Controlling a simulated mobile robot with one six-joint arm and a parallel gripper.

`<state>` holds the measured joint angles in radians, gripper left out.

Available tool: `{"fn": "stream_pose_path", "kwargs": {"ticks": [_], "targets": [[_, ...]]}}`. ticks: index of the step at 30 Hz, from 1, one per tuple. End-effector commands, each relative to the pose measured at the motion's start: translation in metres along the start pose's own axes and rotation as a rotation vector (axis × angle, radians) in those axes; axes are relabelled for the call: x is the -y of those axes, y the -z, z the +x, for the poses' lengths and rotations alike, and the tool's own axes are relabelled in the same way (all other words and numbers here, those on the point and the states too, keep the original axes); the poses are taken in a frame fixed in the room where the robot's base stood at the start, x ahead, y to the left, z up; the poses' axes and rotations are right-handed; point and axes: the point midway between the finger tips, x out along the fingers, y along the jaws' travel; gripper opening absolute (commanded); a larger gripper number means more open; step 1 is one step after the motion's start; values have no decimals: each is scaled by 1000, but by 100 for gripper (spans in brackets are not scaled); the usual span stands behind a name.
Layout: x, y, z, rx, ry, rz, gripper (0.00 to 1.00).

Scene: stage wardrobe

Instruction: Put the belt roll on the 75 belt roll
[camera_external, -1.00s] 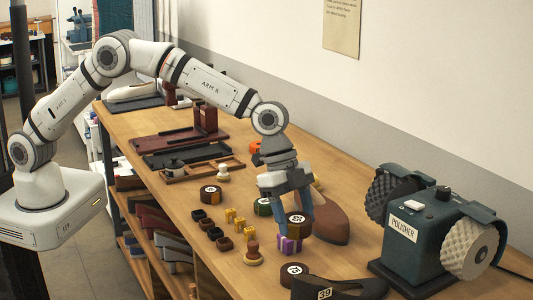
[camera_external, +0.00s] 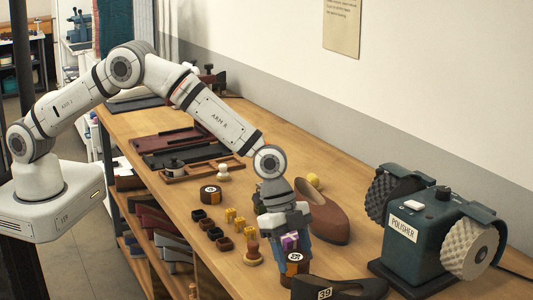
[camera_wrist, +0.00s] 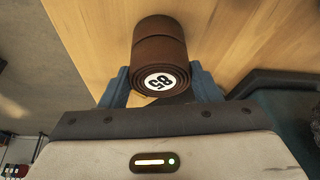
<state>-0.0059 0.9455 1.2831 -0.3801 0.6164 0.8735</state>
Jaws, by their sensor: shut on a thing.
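My gripper (camera_external: 296,260) points down at the front of the bench, its blue fingers on either side of a brown belt roll (camera_external: 294,257). In the wrist view this belt roll (camera_wrist: 160,60) shows a white label on its end face, apparently reading 85. A second brown roll, the 75 belt roll (camera_wrist: 160,25), appears in line under the held one, with a seam between them. In the external view its lower side (camera_external: 289,281) shows below the held roll. Its own label is covered. The two look stacked and close to touching; I cannot tell whether full contact is made.
A dark piece marked 39 (camera_external: 340,288) lies just right of the stack.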

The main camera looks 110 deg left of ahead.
Motion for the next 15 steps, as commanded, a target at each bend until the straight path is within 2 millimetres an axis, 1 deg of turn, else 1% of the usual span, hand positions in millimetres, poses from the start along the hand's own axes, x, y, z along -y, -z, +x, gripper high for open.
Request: {"fn": "stream_pose_path", "kwargs": {"ticks": [2,3,10,15], "targets": [[0,-1,3,0,0,0,32],[0,-1,2,0,0,0,59],[0,-1,2,0,0,0,78],[0,-1,2,0,0,0,78]]}}
